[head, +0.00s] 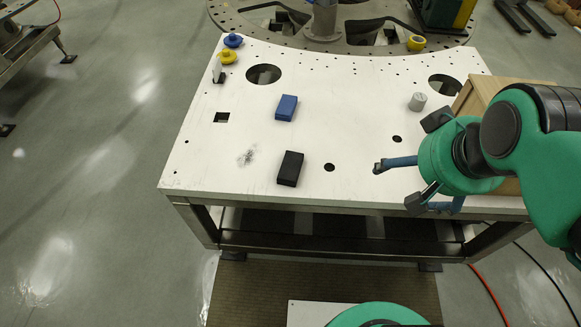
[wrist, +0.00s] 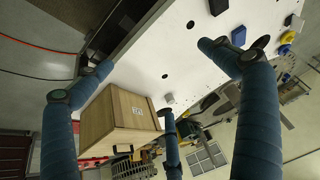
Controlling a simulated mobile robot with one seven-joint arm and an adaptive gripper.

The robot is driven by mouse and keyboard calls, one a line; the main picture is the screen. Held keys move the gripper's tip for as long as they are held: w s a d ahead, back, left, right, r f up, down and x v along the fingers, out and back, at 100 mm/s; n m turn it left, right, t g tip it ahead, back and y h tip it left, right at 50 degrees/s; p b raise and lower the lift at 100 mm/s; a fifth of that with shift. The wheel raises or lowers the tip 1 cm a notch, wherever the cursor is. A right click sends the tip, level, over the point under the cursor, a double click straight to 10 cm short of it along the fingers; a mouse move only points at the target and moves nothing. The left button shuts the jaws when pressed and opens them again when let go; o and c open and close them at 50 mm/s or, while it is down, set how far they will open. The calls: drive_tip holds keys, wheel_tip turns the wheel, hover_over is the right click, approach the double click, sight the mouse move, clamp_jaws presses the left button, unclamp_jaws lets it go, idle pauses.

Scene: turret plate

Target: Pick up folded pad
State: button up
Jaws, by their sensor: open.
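Two small blocks lie on the white plate (head: 215,150): a blue one (head: 286,108) near the middle and a black one (head: 290,169) closer to the front edge. I cannot tell for sure which is the folded pad. My gripper (head: 408,186) is open and empty, to the right of both blocks near the plate's front right. Its blue fingers also spread wide in the wrist view (wrist: 145,75).
A wooden box (head: 488,92) stands at the plate's right, close beside my arm. A grey cylinder (head: 417,102) stands left of it. Blue (head: 233,40) and yellow (head: 227,57) knobs sit at the back left. The plate has several holes; its front left is clear.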

drive_tip(key=w+a+g+p, duration=0.15)
drive_tip(key=w+a, duration=0.25)
drive_tip(key=w, duration=0.5)
drive_tip(key=m+g+p, duration=0.2)
drive_tip(key=g+p, duration=0.2)
drive_tip(key=p, duration=0.2)
hover_over(295, 166)
wheel_tip(295, 166, down, 18)
drive_tip(key=r, duration=0.1)
drive_tip(key=shift+f, duration=0.25)
drive_tip(key=shift+f, duration=0.1)
drive_tip(key=shift+f, duration=4.2)
